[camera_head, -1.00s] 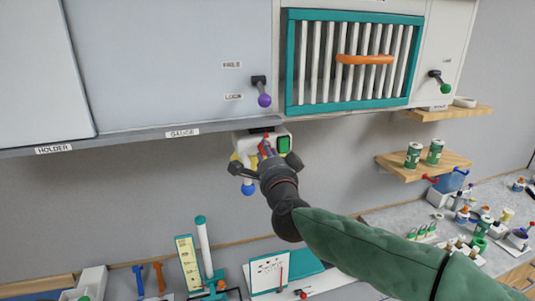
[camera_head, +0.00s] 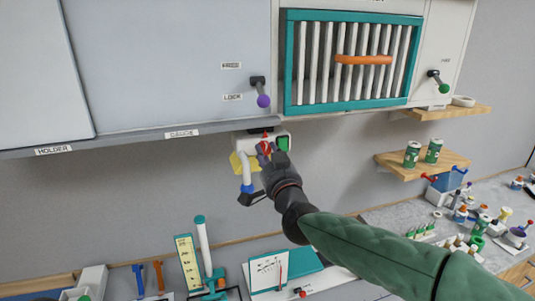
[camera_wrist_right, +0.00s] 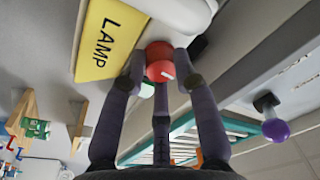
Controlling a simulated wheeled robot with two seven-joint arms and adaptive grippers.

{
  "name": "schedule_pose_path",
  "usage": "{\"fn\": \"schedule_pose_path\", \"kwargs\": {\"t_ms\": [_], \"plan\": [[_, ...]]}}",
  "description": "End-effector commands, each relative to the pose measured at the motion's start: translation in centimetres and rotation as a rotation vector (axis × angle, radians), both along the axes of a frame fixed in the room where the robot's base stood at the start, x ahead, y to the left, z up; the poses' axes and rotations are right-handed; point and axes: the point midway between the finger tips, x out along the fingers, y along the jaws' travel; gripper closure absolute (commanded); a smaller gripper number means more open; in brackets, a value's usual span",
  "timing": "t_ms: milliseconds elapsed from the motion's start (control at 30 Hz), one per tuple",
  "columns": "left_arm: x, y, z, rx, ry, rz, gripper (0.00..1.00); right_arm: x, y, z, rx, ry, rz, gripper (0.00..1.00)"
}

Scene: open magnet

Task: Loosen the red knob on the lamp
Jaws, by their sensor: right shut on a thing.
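The lamp (camera_head: 282,144) is a white body with a green patch, fixed under the cabinet edge in the head view. A yellow label reading LAMP (camera_wrist_right: 105,38) hangs beside it. The red knob (camera_wrist_right: 159,60) sits between the fingertips of my right gripper (camera_wrist_right: 160,64), which is shut on it. In the head view the red knob (camera_head: 264,146) is mostly hidden behind my right gripper (camera_head: 266,158). A white stem with a blue end (camera_head: 247,187) hangs from the lamp's left side. My left gripper is not in view.
A lever with a purple ball (camera_head: 263,101) hangs from the cabinet just above the lamp. A barred teal panel (camera_head: 350,62) with an orange handle is at the upper right. Wooden shelves with cans (camera_head: 412,154) are at the right. A cluttered bench lies below.

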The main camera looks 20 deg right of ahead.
Motion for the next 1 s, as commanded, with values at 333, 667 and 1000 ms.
{"fn": "schedule_pose_path", "kwargs": {"t_ms": [333, 667, 1000], "plan": [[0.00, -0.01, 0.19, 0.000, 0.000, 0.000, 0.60, -0.03, -0.11, 0.29, -0.136, -0.010, -0.002, 1.00], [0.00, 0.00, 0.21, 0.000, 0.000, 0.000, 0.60, -0.03, -0.12, 0.30, -0.161, -0.011, -0.002, 1.00], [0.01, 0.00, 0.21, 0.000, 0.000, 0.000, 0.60, -0.03, -0.11, 0.26, -0.159, -0.010, -0.002, 0.61]]}}
